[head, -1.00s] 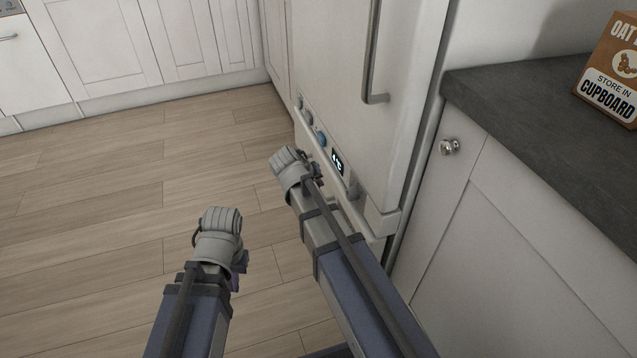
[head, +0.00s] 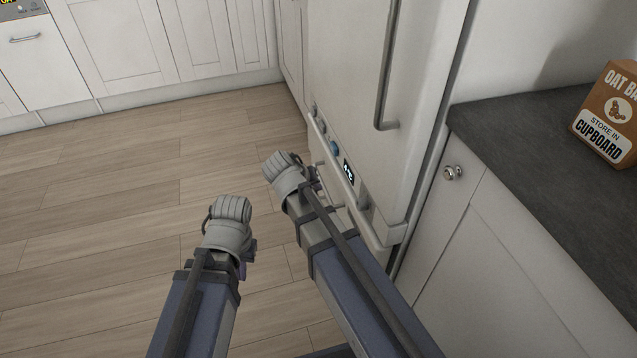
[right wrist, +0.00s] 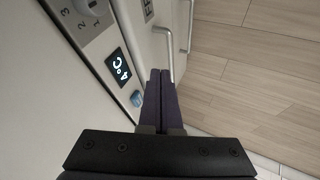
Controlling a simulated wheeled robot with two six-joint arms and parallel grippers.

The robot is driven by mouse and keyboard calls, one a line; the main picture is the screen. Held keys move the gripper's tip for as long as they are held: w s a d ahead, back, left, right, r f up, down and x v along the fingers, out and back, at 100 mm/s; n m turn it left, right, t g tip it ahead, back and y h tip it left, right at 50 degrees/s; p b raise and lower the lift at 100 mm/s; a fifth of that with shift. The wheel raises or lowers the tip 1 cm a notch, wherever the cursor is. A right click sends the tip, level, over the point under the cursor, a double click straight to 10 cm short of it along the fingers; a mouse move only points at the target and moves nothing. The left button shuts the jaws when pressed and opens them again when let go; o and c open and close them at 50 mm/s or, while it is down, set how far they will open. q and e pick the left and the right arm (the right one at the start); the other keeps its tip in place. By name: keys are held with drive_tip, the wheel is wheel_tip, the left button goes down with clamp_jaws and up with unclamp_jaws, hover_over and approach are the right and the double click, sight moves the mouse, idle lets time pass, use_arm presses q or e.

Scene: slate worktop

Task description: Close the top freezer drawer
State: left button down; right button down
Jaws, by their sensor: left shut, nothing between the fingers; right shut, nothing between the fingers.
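The white fridge-freezer (head: 345,75) stands right of centre in the head view. Its control strip with a lit display (head: 348,172) also shows in the right wrist view (right wrist: 118,68). There, a freezer drawer front with a bar handle (right wrist: 168,48) lies beyond my fingers; how far it stands out I cannot tell. My right gripper (head: 286,172) is beside the control strip in the head view. My left gripper (head: 229,218) is shut and empty over the floor, left of the right one.
A second bar handle (right wrist: 189,25) shows further along. The tall fridge door handle (head: 386,80) is above. A slate worktop (head: 540,150) with a carton (head: 606,115) and a cupboard knob (head: 453,172) are at right. The wooden floor (head: 130,200) at left is clear.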

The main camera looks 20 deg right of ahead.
sight(352, 201)
drive_tip(key=s, duration=0.6)
drive_tip(key=shift+w+d+f+b, duration=0.8)
drive_tip(key=shift+d+f+b, duration=0.6)
drive_tip(key=shift+d, duration=0.1)
drive_tip(key=shift+w+d+f+b, duration=0.85)
drive_tip(key=shift+d+f+b, duration=0.5)
drive_tip(key=shift+d+b, duration=0.15)
drive_tip(key=shift+w+d+f+b, duration=0.8)
drive_tip(key=shift+d+f+b, duration=0.6)
drive_tip(key=shift+d, duration=0.15)
drive_tip(key=shift+d, duration=1.05)
